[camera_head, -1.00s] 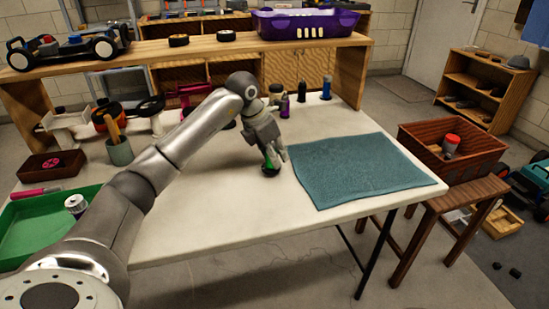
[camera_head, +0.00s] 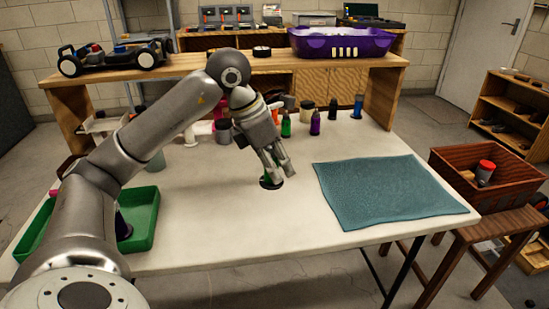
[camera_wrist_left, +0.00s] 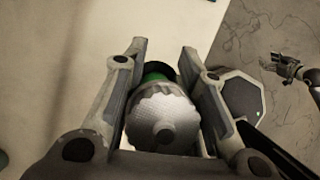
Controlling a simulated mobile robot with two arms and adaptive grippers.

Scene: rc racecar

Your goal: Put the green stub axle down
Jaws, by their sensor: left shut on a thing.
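The green stub axle (camera_head: 268,184) is a small dark and green piece at the fingertips of my left gripper (camera_head: 279,172), low over the bare white tabletop beside the teal mat. Whether it touches the table is hard to tell. In the left wrist view, the green and black of the stub axle (camera_wrist_left: 157,76) show between the two fingers, which are shut on it. A ridged grey round part in front hides some of it. My right gripper (camera_wrist_left: 290,70) shows small and dark at the right of the wrist view, away from the table; its jaws are unclear.
The teal mat (camera_head: 395,193) lies right of the gripper. Several bottles (camera_head: 315,122) stand behind it. A green tray (camera_head: 143,222) is at left. A wooden shelf (camera_head: 200,64) with a purple basket (camera_head: 342,42) spans the back. The tabletop (camera_head: 220,215) in front is clear.

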